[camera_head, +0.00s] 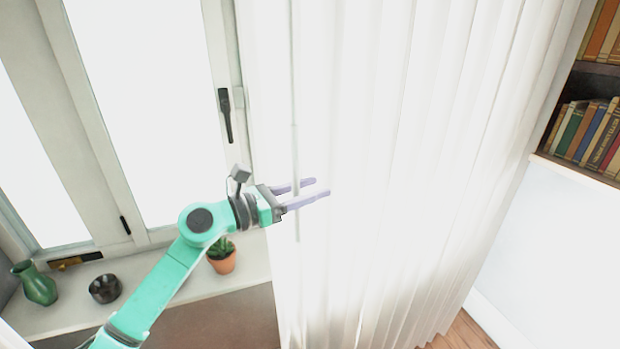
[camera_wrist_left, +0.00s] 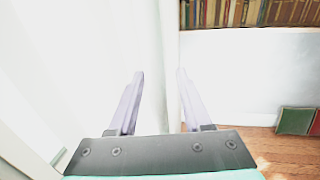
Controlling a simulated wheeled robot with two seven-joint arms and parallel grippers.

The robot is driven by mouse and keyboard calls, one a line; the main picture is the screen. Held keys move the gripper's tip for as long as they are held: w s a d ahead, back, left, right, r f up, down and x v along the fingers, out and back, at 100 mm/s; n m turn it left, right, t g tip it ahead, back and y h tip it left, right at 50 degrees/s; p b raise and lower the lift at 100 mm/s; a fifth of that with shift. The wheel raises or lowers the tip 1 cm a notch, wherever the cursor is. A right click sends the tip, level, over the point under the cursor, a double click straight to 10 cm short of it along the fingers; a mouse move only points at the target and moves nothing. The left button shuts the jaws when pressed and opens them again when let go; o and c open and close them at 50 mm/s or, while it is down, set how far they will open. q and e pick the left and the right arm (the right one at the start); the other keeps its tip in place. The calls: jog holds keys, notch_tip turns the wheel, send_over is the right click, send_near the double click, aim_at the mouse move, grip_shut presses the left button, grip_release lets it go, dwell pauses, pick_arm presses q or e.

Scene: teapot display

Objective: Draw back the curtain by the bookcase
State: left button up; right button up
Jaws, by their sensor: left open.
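The white curtain (camera_head: 400,170) hangs in folds over the right part of the window, reaching toward the bookcase (camera_head: 585,120) at the right. My left gripper (camera_head: 322,187) is open at the curtain's left part, its two lilac fingers in front of the cloth in the head view. Whether the fingers touch the cloth I cannot tell. The bookcase also shows in the left wrist view (camera_wrist_left: 250,14). My right gripper is not seen.
The window sill (camera_head: 190,300) holds a green vase (camera_head: 38,284), a dark bowl (camera_head: 105,288) and a potted plant (camera_head: 222,258) beneath my left arm. A black window handle (camera_head: 226,115) is left of the curtain. Green and red objects (camera_wrist_left: 298,121) stand low at right.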

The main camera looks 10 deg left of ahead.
pick_arm(q)
grip_shut()
jog(key=shift+a, duration=0.1)
dwell(1.3)
